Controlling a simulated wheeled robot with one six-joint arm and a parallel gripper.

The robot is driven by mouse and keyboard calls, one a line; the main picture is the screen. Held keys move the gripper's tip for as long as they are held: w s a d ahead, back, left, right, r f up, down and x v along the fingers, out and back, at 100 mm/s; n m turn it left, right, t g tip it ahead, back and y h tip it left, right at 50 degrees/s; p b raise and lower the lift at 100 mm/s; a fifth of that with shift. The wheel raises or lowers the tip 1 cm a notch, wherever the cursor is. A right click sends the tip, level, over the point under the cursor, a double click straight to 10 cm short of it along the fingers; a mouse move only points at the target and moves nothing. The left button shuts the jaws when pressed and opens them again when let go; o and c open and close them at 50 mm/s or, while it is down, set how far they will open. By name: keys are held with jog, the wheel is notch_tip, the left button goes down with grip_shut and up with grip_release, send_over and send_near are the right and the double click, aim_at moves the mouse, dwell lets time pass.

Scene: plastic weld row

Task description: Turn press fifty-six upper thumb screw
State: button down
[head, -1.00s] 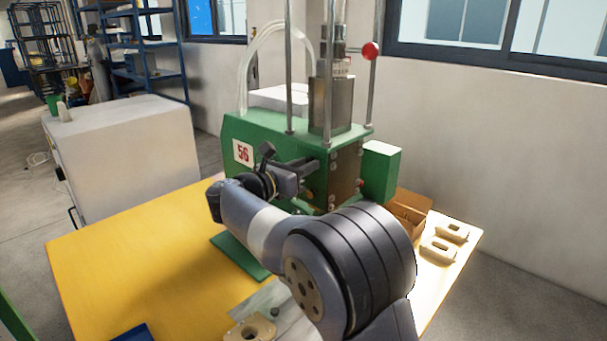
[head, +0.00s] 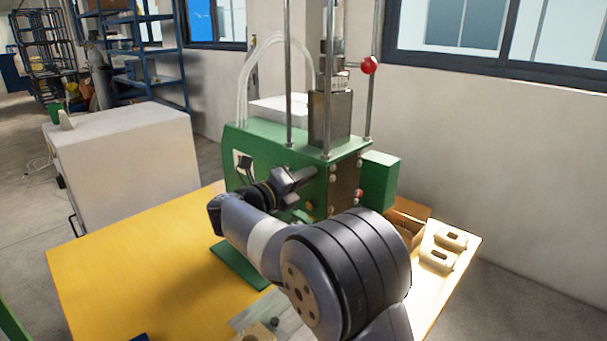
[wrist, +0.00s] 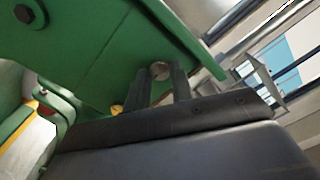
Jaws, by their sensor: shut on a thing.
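The green press (head: 260,150) stands on the yellow table; my wrist now covers most of its number plate. A small silver-grey thumb screw (wrist: 160,70) on the press's green face sits between my fingertips in the wrist view. I take it for the upper thumb screw. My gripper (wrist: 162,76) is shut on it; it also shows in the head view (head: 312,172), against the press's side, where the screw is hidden. A brass knob (head: 309,206) sits lower on the same face and also shows in the wrist view (wrist: 116,109), beside the fingers.
Metal rods (head: 288,75) and a red ball knob (head: 369,65) rise above the press. A cardboard box (head: 408,222) and beige parts (head: 437,260) lie at the table's right. The yellow table (head: 130,270) is clear at left. A white cabinet (head: 125,160) stands behind it.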

jog(key=n+p, duration=1.1)
jog(key=n, duration=0.6)
jog(key=shift+r+n+p, duration=0.1)
jog(key=shift+n+p, duration=0.2)
jog(key=shift+p, duration=0.05)
dwell(0.4)
jog(key=c, duration=1.2)
grip_release()
jog(key=shift+c, duration=0.2)
